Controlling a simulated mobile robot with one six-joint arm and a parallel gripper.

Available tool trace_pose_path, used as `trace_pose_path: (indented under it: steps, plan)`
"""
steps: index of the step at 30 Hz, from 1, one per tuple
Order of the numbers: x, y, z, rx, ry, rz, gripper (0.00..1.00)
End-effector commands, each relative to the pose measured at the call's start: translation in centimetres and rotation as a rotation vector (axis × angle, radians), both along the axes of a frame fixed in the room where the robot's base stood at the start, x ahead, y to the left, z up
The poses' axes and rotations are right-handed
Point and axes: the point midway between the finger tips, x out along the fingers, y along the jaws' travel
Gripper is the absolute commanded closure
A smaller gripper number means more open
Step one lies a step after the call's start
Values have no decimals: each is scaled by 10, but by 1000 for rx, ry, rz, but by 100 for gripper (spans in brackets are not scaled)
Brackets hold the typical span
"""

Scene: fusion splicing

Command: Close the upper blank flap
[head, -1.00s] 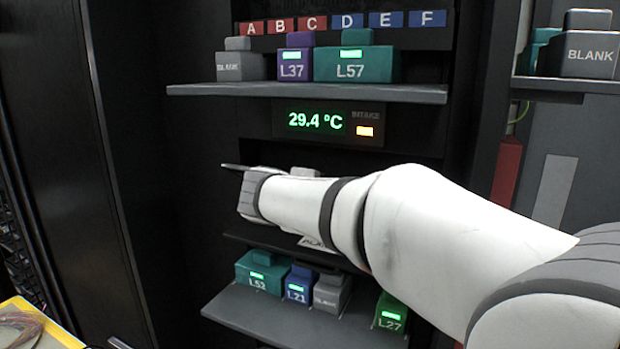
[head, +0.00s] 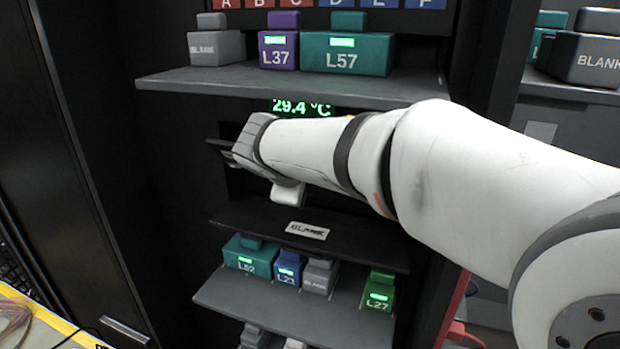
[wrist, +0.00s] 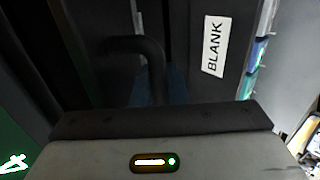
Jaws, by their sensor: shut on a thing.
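My gripper (head: 240,150) is in front of the rack, just below the upper shelf. Its fingertips are hidden behind my own wrist in the head view. A narrow strip of a dark plate (head: 219,146) shows at its left end; I cannot tell how much of the upper flap this is. In the wrist view a dark bent handle (wrist: 152,62) runs down to the gripper, which is shut on it. A dark flap with a white BLANK label (head: 308,231) stands out from the rack below my gripper. That label also shows in the wrist view (wrist: 216,46).
The upper shelf (head: 290,84) holds a grey BLANK module (head: 216,48), purple L37 (head: 278,50) and teal L57 (head: 346,54). A lower shelf (head: 270,305) holds L52, L21, a blank and L27.

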Motion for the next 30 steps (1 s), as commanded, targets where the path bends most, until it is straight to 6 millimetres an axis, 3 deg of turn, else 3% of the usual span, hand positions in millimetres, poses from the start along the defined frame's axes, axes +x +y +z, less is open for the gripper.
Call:
trace_pose_path:
  steps: [4,5,8,19,30]
  plan:
    - [-1,0,-1,-5,4,-1,100]
    - [-1,0,-1,-5,3,0,86]
    - [-1,1,-1,-4,3,1,79]
    - [-6,5,5,1,-3,5,79]
    - [-48,22,42,0,-2,6,79]
